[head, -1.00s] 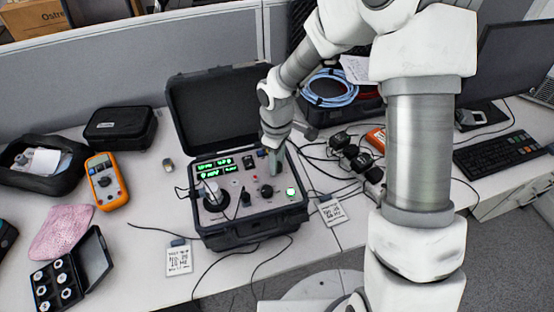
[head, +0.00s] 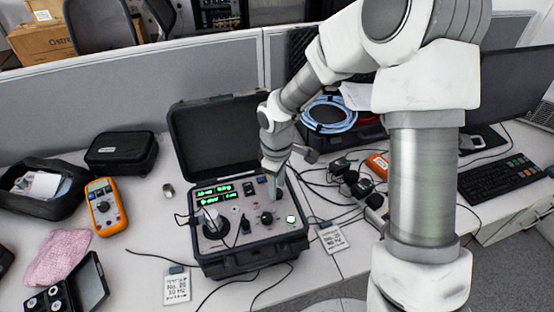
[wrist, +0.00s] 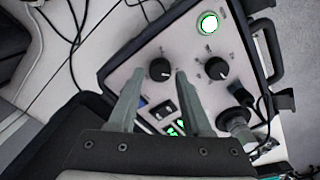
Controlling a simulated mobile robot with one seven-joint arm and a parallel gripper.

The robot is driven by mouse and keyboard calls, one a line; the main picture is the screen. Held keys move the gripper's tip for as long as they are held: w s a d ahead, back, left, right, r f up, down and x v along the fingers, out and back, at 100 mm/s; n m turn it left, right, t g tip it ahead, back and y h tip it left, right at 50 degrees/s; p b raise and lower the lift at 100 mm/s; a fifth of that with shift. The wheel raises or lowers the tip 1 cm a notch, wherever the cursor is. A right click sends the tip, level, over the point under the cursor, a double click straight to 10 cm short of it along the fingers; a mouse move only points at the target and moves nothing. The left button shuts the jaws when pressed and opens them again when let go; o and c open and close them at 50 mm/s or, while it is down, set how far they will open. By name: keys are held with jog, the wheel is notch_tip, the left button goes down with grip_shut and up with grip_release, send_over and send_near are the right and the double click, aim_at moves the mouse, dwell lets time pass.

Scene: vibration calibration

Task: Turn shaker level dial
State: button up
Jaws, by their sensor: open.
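The open black case holds a grey control panel (head: 235,200) with green displays, a lit green button and black dials. One black dial (wrist: 160,70) shows in the wrist view between my fingertips. In the head view it is hidden behind my gripper. A second black dial (head: 267,217) sits beside the green button; it also shows in the wrist view (wrist: 215,68), right of my fingers. My gripper (wrist: 158,74) is open, with one finger on either side of the first dial. It also shows in the head view (head: 275,190), low over the panel. I cannot tell whether the fingers touch the dial, and the labels are unreadable.
The raised lid (head: 215,135) stands behind the panel. A round shaker head (head: 212,222) and a cable plug are at the panel's left. Black adapters and cables (head: 350,178) lie to the right. An orange multimeter (head: 105,207) and note cards (head: 177,288) lie around the case.

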aim_at(278, 192)
notch_tip(278, 192, up, 16)
jog(key=p, duration=0.1)
dwell(0.5)
jog(key=s+d+r+m+t, duration=0.2)
jog(key=s+d+r+m, duration=0.3)
jog(key=s, duration=0.4)
jog(key=s+d+r+m+t, duration=0.3)
jog(key=s+d+r+m, duration=0.2)
jog(key=s+d+m, duration=0.2)
jog(key=s+d, duration=0.1)
jog(key=s, duration=0.1)
jog(key=shift+s+r+m+t, duration=0.3)
jog(key=shift+s+r, duration=0.1)
jog(key=shift+a, duration=0.15)
dwell(1.4)
